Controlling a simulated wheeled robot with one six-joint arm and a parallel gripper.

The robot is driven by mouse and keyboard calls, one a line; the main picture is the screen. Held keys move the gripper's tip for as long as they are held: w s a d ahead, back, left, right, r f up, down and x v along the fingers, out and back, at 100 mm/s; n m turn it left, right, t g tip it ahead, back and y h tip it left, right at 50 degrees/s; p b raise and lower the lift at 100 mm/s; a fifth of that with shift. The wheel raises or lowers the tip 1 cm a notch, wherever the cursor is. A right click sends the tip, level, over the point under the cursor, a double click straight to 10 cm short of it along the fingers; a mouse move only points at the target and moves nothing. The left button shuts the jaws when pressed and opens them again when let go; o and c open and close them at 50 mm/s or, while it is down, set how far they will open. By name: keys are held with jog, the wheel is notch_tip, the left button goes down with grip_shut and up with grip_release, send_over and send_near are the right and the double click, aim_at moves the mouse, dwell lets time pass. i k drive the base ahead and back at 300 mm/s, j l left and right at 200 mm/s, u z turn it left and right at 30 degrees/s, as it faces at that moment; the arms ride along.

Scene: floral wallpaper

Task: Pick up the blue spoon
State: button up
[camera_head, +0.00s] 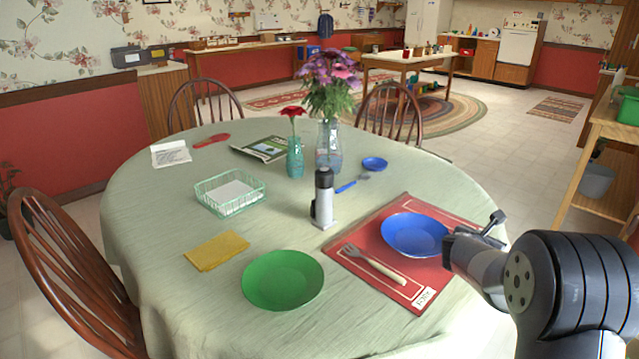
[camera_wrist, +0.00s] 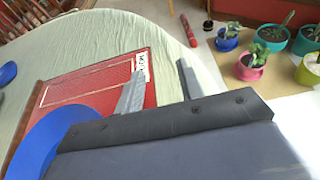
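The blue spoon (camera_head: 346,187) lies on the pale green tablecloth near the table's middle, with its greyish bowl toward the small blue dish. It is right of the grey-and-black bottle and in front of the glass vase. I cannot make it out in the wrist view. My gripper (camera_head: 478,228) is at the right edge of the table, beside the blue plate and well to the right of the spoon. In the wrist view my gripper (camera_wrist: 158,76) has its two fingers apart with nothing between them.
Near the spoon stand the bottle (camera_head: 324,198), flower vase (camera_head: 329,150) and small blue dish (camera_head: 375,163). A blue plate (camera_head: 415,235) and fork (camera_head: 375,263) lie on a red placemat (camera_head: 345,259). Potted plants (camera_wrist: 251,70) show in the wrist view.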

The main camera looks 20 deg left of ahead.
aim_at(365, 177)
jog(key=k+j, duration=0.1)
jog(key=j, duration=0.95)
jog(key=k+j, duration=0.15)
jog(key=j, duration=0.9)
jog(key=i+j, duration=0.3)
jog(key=i, duration=0.15)
